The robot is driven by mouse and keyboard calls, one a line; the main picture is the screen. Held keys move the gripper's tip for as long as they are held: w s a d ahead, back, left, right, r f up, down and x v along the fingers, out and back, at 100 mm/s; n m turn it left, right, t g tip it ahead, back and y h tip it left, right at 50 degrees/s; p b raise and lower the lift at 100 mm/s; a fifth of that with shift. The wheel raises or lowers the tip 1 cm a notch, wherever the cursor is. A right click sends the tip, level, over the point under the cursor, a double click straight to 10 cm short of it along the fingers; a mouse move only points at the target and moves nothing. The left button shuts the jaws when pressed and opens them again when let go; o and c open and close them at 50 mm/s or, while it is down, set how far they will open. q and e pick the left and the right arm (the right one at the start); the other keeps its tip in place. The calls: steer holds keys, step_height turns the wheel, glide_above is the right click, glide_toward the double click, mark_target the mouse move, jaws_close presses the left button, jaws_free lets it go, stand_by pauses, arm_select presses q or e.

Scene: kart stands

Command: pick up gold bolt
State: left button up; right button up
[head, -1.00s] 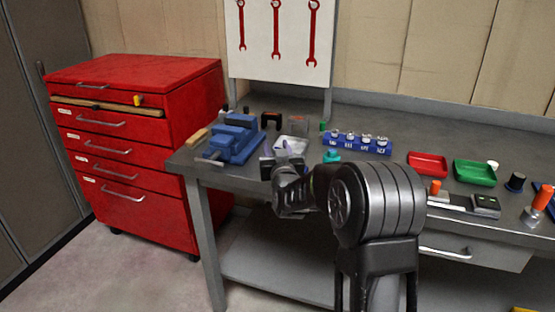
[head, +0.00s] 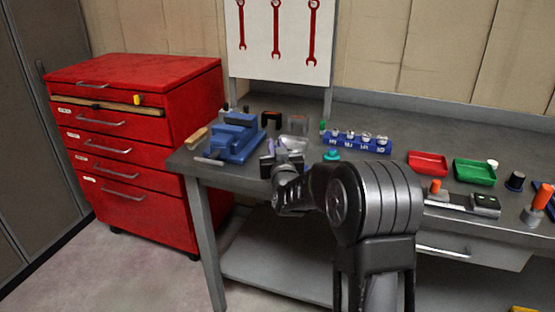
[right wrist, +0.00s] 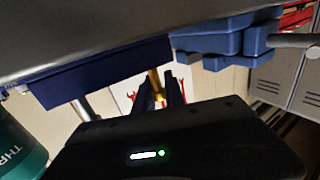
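The gold bolt (right wrist: 155,82) shows in the right wrist view as a narrow gold shape between the dark fingers of my right gripper (right wrist: 161,92). The frames do not show clearly whether the fingers press on it or stand just beside it. In the head view my right gripper (head: 283,160) is low over the front of the workbench, right of the blue vise (head: 232,138). The gold bolt cannot be made out there; the gripper and arm cover that spot. My left gripper is not in view.
A teal bottle (head: 331,155) stands close to the right of the gripper; the blue socket rail (head: 357,143) is behind it. A red tray (head: 427,163) and a green tray (head: 474,172) lie farther right. The grey bench (head: 400,145) has clear room behind the trays.

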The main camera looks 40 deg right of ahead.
jaws_close()
step_height(320, 180, up, 10)
steer(key=p, duration=0.1)
stand_by(0.6)
stand_by(0.5)
